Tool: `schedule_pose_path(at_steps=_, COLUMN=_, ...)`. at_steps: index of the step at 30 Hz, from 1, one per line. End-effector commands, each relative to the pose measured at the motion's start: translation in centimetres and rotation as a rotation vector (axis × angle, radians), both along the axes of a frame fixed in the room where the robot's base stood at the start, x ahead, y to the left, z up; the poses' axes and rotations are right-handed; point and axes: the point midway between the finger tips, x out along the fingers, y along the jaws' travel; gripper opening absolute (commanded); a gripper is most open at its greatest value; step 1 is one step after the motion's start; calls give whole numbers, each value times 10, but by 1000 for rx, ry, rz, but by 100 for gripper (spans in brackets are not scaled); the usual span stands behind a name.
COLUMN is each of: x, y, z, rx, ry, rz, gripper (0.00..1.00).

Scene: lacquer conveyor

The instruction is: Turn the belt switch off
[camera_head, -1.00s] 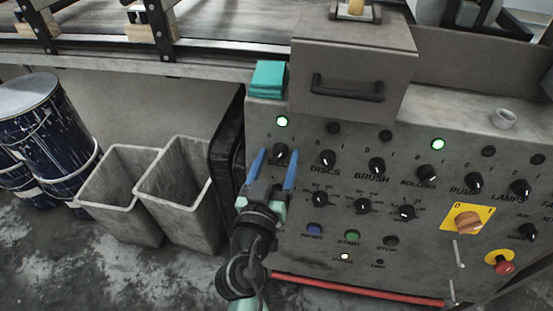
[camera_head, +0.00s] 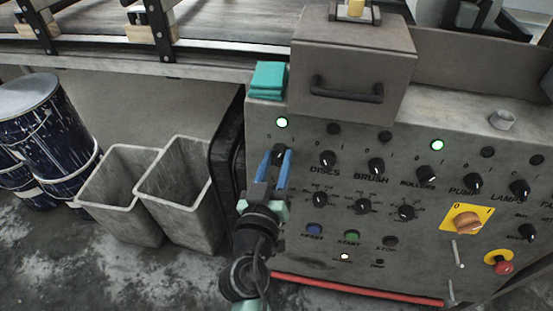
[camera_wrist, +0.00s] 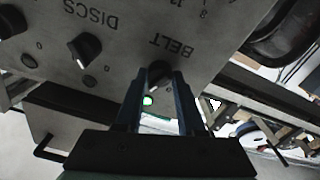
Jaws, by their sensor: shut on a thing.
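The belt switch is a black rotary knob (camera_wrist: 160,70) under the label BELT, which reads upside down in the wrist view. My gripper (camera_wrist: 160,84) has its two blue fingers closed on either side of this knob. In the head view my gripper (camera_head: 277,160) is at the upper left of the grey control panel (camera_head: 300,225), and its fingers mostly hide the knob. The green lamp (camera_head: 281,122) above the belt switch is lit. It also shows between the fingers in the wrist view (camera_wrist: 148,101).
The discs knob (camera_head: 328,158) and brush knob (camera_head: 376,166) sit just right of my gripper. A grey box with a handle (camera_head: 347,90) and teal pads (camera_head: 268,80) stand above. Two grey bins (camera_head: 178,205) are at the left. A red emergency button (camera_head: 504,267) is at the lower right.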

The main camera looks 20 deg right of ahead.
Motion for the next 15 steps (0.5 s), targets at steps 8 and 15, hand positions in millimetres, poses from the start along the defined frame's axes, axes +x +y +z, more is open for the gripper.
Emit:
schedule_pose_path(at_steps=8, x=-1, y=-1, z=2, rx=-194, ry=133, rz=42, gripper=0)
schedule_pose_path(at_steps=15, x=-2, y=-2, z=4, rx=-380, ry=258, rz=84, gripper=0)
